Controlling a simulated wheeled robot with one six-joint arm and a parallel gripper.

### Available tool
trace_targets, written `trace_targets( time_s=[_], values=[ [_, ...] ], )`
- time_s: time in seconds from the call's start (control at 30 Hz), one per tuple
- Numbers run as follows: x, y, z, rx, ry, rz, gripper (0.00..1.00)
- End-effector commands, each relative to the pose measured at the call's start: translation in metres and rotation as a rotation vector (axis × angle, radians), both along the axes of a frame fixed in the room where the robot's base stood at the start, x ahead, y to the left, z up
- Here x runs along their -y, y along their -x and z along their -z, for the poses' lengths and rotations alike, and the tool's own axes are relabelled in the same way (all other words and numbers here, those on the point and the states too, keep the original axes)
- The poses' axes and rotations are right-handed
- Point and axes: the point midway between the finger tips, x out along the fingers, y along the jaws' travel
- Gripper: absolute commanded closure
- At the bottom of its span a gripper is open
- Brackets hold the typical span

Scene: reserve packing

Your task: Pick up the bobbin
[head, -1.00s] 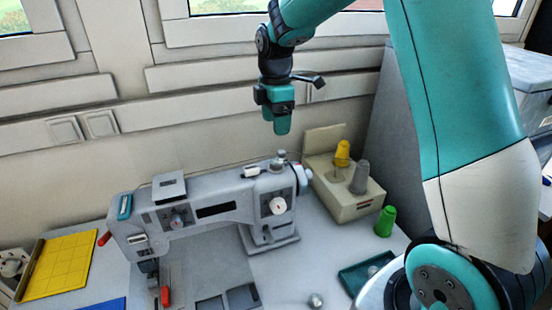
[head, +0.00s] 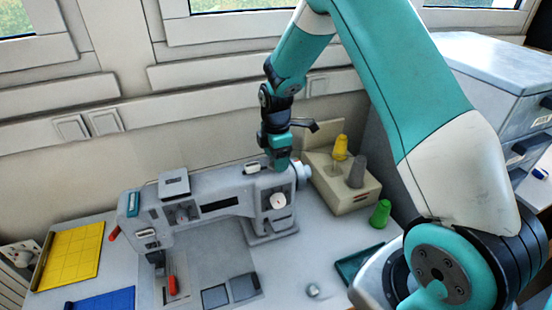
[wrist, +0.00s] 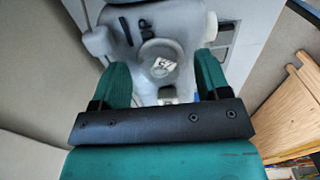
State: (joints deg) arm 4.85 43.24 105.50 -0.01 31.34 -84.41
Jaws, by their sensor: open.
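The bobbin (wrist: 160,52) shows in the wrist view as a round, pale grey disc with a small white mark, on top of the sewing machine. My gripper (wrist: 162,75) is open, with one green finger on each side of the disc; I cannot tell whether either touches it. In the head view my gripper (head: 281,164) points down at the right end of the machine's top and hides the bobbin. The pale grey sewing machine (head: 190,204) stands on the table.
A beige stand (head: 352,201) with a yellow spool (head: 341,147) and a grey spool (head: 357,172) is close right of my gripper. A green spool (head: 380,213) stands on the table. A small silver piece (head: 312,290) lies near the front.

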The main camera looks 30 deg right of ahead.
Motion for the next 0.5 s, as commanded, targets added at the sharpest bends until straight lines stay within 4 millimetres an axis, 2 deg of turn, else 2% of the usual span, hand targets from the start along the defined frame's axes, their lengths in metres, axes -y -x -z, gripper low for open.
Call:
trace_targets(
  time_s=[0.07, 0.3, 0.5],
  values=[
    [0.0, -0.0001, 0.0001, 0.0, 0.0, 0.0, 0.31],
    [-0.0001, -0.0002, -0.0003, 0.001, 0.0, 0.0, 0.83],
    [0.0, -0.0003, -0.0005, 0.001, 0.0, 0.0, 0.87]
  ],
)
